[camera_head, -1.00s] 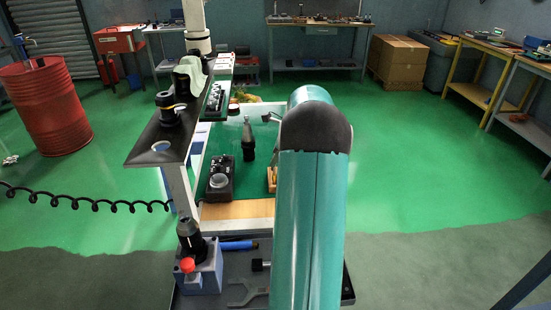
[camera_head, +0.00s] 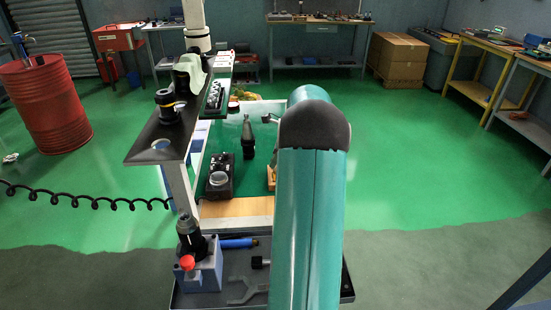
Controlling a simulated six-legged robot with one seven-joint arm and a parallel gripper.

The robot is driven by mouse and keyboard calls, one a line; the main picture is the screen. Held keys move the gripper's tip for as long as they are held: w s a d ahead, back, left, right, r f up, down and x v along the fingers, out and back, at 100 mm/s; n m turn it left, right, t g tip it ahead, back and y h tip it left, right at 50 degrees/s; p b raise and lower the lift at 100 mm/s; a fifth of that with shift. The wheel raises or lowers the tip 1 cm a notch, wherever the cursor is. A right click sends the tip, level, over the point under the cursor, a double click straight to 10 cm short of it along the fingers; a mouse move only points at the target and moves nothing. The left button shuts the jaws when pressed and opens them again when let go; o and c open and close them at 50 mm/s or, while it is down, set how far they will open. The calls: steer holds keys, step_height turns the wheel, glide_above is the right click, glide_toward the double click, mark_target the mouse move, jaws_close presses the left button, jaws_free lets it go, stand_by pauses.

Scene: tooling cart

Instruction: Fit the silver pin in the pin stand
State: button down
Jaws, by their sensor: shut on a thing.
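My teal arm with its black elbow fills the middle of the head view and hides what lies behind it. I cannot make out my gripper; the hand end of the arm is hidden. I cannot identify the silver pin either. No pin stand can be told for sure. A dark block with a grey ring (camera_head: 219,178) sits on the cart's green surface. A dark upright tapered part (camera_head: 248,138) stands beyond it, left of my elbow. A small dark shape (camera_head: 268,118) shows close to the elbow's left side, too small to name.
A dark raised shelf (camera_head: 150,142) stands along the cart's left side. A blue block with a red knob (camera_head: 205,268), a blue cylinder (camera_head: 237,243) and a grey wrench (camera_head: 245,292) lie on the near tray. A red barrel (camera_head: 45,105) stands left. Green floor is clear at right.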

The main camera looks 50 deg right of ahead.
steer(key=shift+f, duration=0.35)
stand_by(0.6)
steer(key=c, duration=1.3)
jaws_free()
steer(key=shift+c, duration=0.2)
steer(key=v, duration=1.3)
steer(key=shift+r, duration=0.4)
steer(key=shift+s+d, duration=0.1)
steer(key=shift+s, duration=0.05)
